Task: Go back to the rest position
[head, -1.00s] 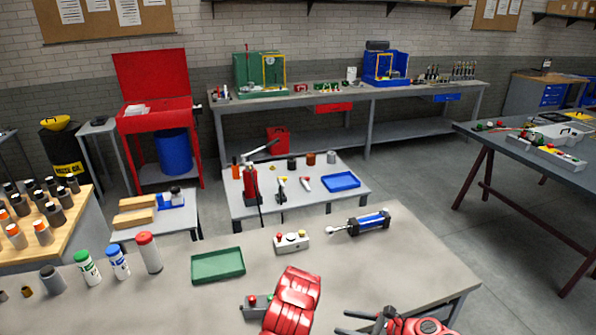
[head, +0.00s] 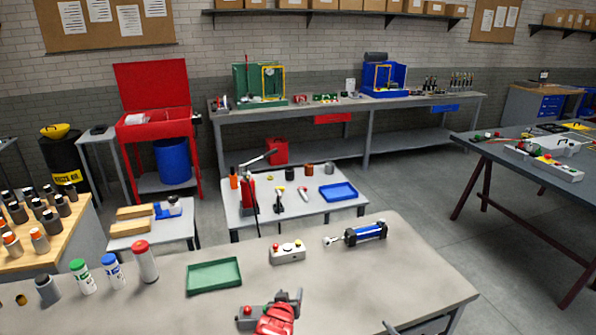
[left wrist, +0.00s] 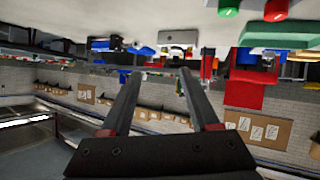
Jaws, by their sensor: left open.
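My left gripper (head: 289,296) is at the bottom centre of the head view, over the front of the grey table (head: 350,280), with its red hand below. In the left wrist view, which is upside down, its two dark fingers (left wrist: 163,78) stand apart with nothing held between them. A dark tip, apparently of my right gripper (head: 389,327), shows at the bottom edge of the head view; its jaws are cut off.
A grey box with a red button (head: 247,312) sits close left of my left gripper. A green tray (head: 214,276), white button box (head: 287,251) and blue cylinder (head: 365,233) lie beyond. Capped bottles (head: 145,262) stand at left. The table's right part is mostly clear.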

